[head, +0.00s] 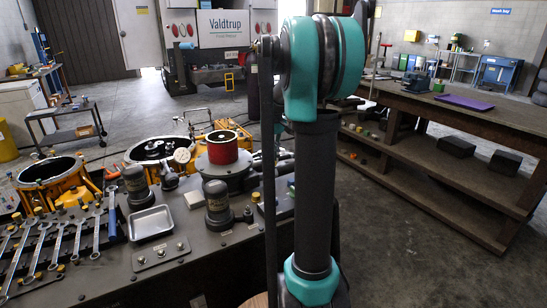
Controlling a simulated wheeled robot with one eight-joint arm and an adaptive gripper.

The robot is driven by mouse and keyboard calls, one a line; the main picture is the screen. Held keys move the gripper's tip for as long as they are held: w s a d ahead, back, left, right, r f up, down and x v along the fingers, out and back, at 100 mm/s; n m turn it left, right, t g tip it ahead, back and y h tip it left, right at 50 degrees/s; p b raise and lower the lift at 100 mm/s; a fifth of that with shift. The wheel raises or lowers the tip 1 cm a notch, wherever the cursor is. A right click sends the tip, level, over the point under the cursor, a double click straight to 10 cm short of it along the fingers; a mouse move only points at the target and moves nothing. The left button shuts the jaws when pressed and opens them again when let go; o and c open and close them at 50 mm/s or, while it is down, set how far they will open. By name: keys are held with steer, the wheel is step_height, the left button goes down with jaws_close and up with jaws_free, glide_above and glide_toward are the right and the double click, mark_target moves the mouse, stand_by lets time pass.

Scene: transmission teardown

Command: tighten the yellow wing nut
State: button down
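I cannot pick out a yellow wing nut for certain. Several small yellow-orange pieces sit on the dark workbench (215,245), some beside the wrenches at left and one (256,197) close to my arm, but they are too small to identify. My arm, dark grey with teal joints, rises through the middle of the head view and hides part of the bench behind it. My gripper is not in view.
On the bench are a row of wrenches (97,232), a metal tray (151,223), yellow-orange housings (55,196), a red cylinder (222,148) and dark canisters (217,203). A wooden shelved bench (460,108) stands at right. Concrete floor (395,235) is open between the benches.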

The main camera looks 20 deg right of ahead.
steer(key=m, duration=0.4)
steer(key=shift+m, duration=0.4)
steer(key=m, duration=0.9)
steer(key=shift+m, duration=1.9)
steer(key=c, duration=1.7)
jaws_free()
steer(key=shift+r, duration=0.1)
